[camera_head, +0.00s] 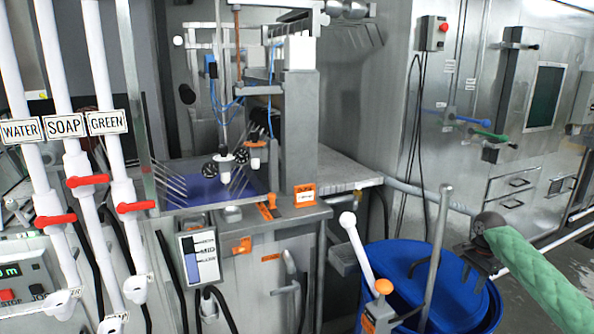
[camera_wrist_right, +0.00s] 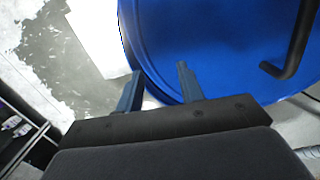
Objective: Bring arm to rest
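My right arm comes in from the right in the head view, in a green quilted cover. My right gripper (camera_head: 474,262) hangs low beside the blue barrel (camera_head: 405,262), at its right rim. In the right wrist view the two fingers of the gripper (camera_wrist_right: 160,69) stand apart with nothing between them. The blue barrel (camera_wrist_right: 215,45) fills the upper right of that view, just beyond the fingertips. I cannot tell whether the fingers touch it. My left arm and gripper are not in view.
White pipes labelled WATER, SOAP and GREEN (camera_head: 107,123) with red valve handles stand at the left. A metal machine (camera_head: 270,245) stands in the middle. Steel cabinets (camera_head: 515,185) line the back right.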

